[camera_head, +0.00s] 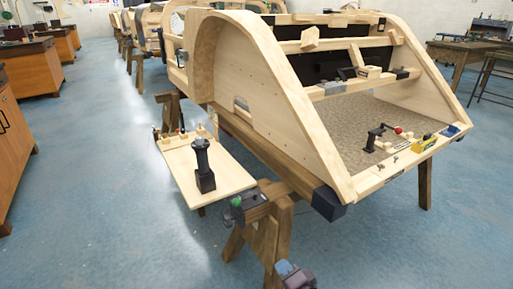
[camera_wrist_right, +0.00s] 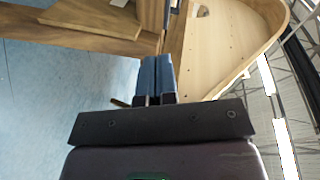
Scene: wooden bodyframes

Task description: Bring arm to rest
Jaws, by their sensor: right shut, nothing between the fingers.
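My right gripper (camera_head: 284,267) is at the bottom edge of the head view, low and in front of the trestle's near end. Only its blue-tipped fingers and dark wrist housing show there. In the right wrist view its two blue fingers (camera_wrist_right: 157,76) lie side by side, shut and empty. They point toward the wooden structure, and nothing appears to touch them. My left gripper is not in view.
A large wooden bodyframe (camera_head: 262,70) rests on trestles (camera_head: 268,236) just beyond my right gripper. A board (camera_head: 220,178) with a black upright tool (camera_head: 204,165) is at its left. Orange-brown cabinets (camera_head: 28,75) stand at far left. Blue floor (camera_head: 105,225) is clear at left.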

